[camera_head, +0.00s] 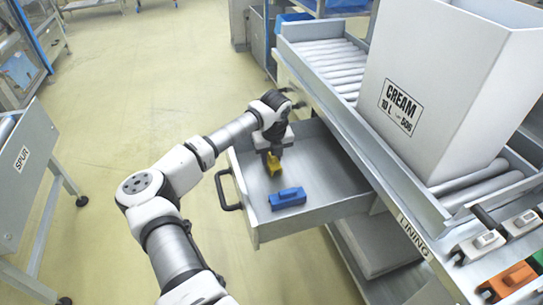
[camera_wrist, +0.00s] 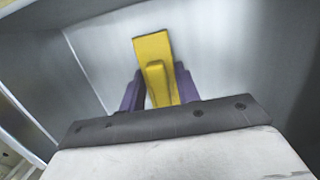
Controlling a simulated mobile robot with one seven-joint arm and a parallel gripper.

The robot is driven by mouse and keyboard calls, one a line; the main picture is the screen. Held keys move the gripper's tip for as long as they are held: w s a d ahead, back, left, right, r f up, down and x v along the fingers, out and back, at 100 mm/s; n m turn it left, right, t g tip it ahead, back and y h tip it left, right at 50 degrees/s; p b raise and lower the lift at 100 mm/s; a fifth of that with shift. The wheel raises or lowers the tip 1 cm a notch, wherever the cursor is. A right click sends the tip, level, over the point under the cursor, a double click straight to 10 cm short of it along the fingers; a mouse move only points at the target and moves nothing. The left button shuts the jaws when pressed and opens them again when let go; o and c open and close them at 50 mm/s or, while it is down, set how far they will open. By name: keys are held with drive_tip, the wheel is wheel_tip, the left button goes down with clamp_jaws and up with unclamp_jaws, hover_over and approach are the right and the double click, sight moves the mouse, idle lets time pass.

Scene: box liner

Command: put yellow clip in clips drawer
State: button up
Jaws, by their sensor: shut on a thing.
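The yellow clip (camera_head: 273,165) is in my gripper (camera_head: 272,155), inside the outline of the open drawer (camera_head: 313,165) in the head view. In the wrist view the yellow clip (camera_wrist: 155,65) stands out between the two purple fingers of my gripper (camera_wrist: 158,88), which are shut on it. The drawer's grey floor and walls lie behind the clip. I cannot tell whether the clip touches the drawer floor. A blue clip (camera_head: 287,198) lies on the drawer floor, nearer the front of the picture than my gripper.
The drawer's black handle (camera_head: 226,190) is on its left side. A roller conveyor (camera_head: 335,65) runs above the drawer, with a large white box (camera_head: 440,85) marked CREAM on it. Orange (camera_head: 508,281) and green items sit at lower right. A SPUR bench (camera_head: 22,160) stands at left.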

drive_tip(key=o, duration=1)
drive_tip(key=shift+c, duration=0.2)
wheel_tip(320, 180, up, 12)
drive_tip(key=s, duration=0.1)
drive_tip(key=shift+s+d+p, duration=0.25)
drive_tip(key=shift+s+p, duration=0.1)
drive_tip(key=shift+p, duration=0.05)
